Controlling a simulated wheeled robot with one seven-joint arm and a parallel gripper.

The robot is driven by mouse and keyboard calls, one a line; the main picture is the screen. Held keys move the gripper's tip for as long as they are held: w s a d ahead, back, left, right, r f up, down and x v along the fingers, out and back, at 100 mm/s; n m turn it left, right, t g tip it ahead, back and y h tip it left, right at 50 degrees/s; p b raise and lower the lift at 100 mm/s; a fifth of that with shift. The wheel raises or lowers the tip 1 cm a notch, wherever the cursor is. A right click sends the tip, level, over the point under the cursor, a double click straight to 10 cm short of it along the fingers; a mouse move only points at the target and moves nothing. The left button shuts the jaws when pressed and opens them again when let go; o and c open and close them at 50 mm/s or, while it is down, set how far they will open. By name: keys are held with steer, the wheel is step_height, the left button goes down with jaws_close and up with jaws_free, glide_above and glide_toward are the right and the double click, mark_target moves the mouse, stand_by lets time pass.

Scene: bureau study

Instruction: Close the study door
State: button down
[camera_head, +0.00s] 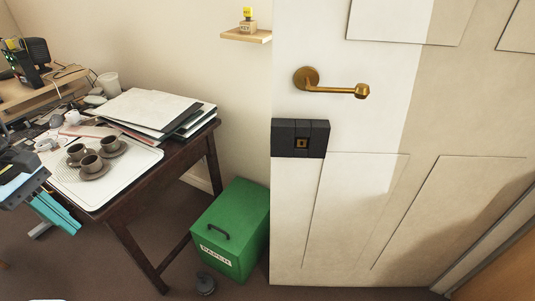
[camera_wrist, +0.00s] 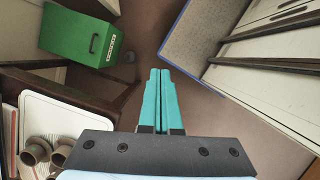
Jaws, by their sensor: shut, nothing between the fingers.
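The study door (camera_head: 390,190) is a cream panelled door filling the right of the head view, its face turned toward me. It has a brass lever handle (camera_head: 335,90) and a black lock box (camera_head: 300,138) below it near the left edge. My gripper (camera_head: 52,214) is at the left of the head view, beside the desk's front corner and well away from the door. In the wrist view its teal fingers (camera_wrist: 164,100) are together and empty, pointing over the floor. I cannot tell whether the door touches its frame.
A dark wooden desk (camera_head: 115,205) stands at left with a white tray (camera_head: 135,165) of cups and a stack of folders (camera_head: 150,108). A green box (camera_head: 232,225) sits on the floor between desk and door. A small shelf (camera_head: 245,36) is above. The wrist view shows a blue-edged grey mat (camera_wrist: 205,35).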

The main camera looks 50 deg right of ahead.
steer(key=s+d+n+g+h+p, duration=0.2)
steer(key=s+d+n+h, duration=0.2)
steer(key=d+n, duration=0.3)
steer(key=s+d+f+n+g+h+p, duration=0.1)
steer(key=s+d+n, duration=0.5)
steer(key=d, duration=1.2)
steer(key=s+d+n+g+h+p, duration=0.3)
steer(key=s+d+n+g+h, duration=0.2)
steer(key=d+n, duration=0.5)
steer(key=shift+s+d+f+h, duration=0.2)
steer(key=shift+s+d+h, duration=0.25)
steer(key=shift+d+h, duration=0.65)
steer(key=shift+d, duration=0.15)
